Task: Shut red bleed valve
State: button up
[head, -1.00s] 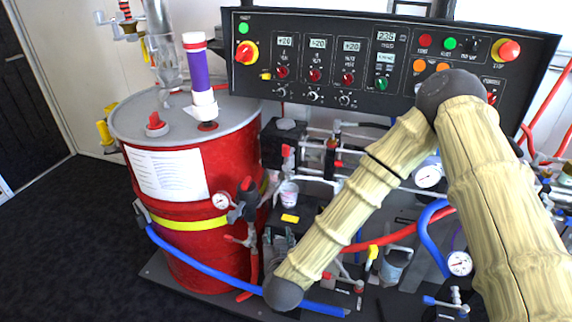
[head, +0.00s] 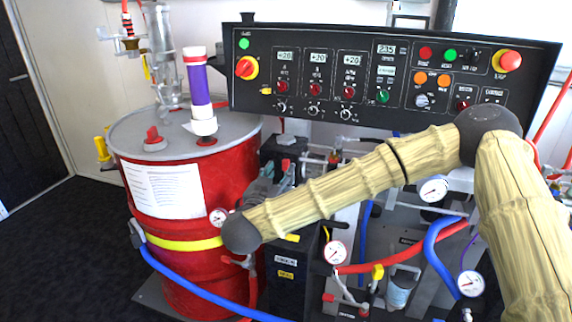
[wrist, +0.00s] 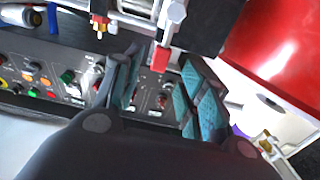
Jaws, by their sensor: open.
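In the wrist view, a small red valve handle (wrist: 160,58) on a pale metal fitting (wrist: 172,14) shows between the finger ends of my gripper (wrist: 160,68). It looks like the red bleed valve, but I cannot be sure. The dark fingers with teal pads stand apart on either side, with nothing held. I cannot tell whether they touch the handle.
The red drum (head: 185,268) stands left, with a purple tube (head: 198,88) on its lid. A black control panel (head: 385,75) spans the back. Pressure gauges (head: 335,252) and a red hose (head: 405,258) lie right of and below my gripper. Open floor (head: 65,240) is at left.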

aim_at(285, 165)
jog(key=shift+x, duration=3.05)
jog(key=shift+c, duration=0.2)
grip_shut()
